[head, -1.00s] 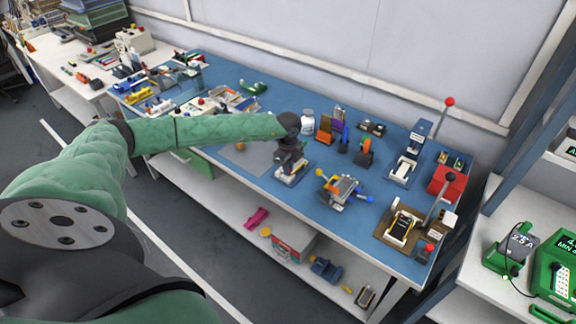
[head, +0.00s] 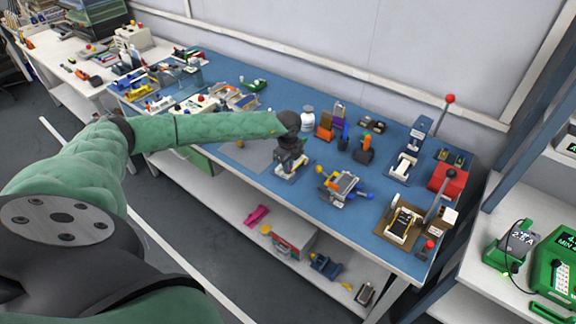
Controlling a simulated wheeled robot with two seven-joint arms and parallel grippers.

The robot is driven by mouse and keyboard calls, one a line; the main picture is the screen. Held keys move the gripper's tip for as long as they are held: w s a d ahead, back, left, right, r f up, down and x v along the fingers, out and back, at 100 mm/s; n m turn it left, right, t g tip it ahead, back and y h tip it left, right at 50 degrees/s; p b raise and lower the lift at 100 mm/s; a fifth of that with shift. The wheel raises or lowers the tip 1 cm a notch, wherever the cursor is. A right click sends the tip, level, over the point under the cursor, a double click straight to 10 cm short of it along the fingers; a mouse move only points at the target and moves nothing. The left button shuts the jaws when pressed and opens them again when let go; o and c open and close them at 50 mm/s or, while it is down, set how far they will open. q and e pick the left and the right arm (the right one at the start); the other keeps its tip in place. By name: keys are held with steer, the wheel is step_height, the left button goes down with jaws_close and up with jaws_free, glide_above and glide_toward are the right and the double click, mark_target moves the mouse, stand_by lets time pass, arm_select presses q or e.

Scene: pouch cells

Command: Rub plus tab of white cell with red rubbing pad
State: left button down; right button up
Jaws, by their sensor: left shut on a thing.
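My left gripper (head: 290,160) reaches in from the left over the middle of the blue bench mat. It points down at a small pale fixture or cell (head: 289,174) on the mat, and its dark body hides much of that item. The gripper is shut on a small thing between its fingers. Its colour and shape are too small and covered to tell, so I cannot confirm the red rubbing pad. Whether the held thing touches a cell tab is also hidden. My right gripper does not show.
A metal clamp fixture (head: 341,187) with blue and yellow knobs stands just right of the gripper. A white bottle (head: 307,118) and an orange holder (head: 325,126) stand behind. Lever presses (head: 406,160) and (head: 403,225) fill the bench's right end. A grey mat (head: 246,154) lies left.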

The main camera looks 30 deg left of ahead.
arm_select(q)
steer(key=shift+f, duration=0.45)
stand_by(0.3)
steer(key=shift+a+b, duration=0.1)
steer(key=shift+b, duration=0.2)
steer(key=shift+a, duration=0.7)
steer(key=shift+d, duration=0.8)
steer(key=shift+b, duration=0.3)
steer(key=shift+a, duration=0.1)
steer(key=shift+a+f+b, duration=0.1)
steer(key=shift+a+b, duration=0.2)
steer(key=shift+a, duration=0.35)
steer(key=shift+d, duration=0.15)
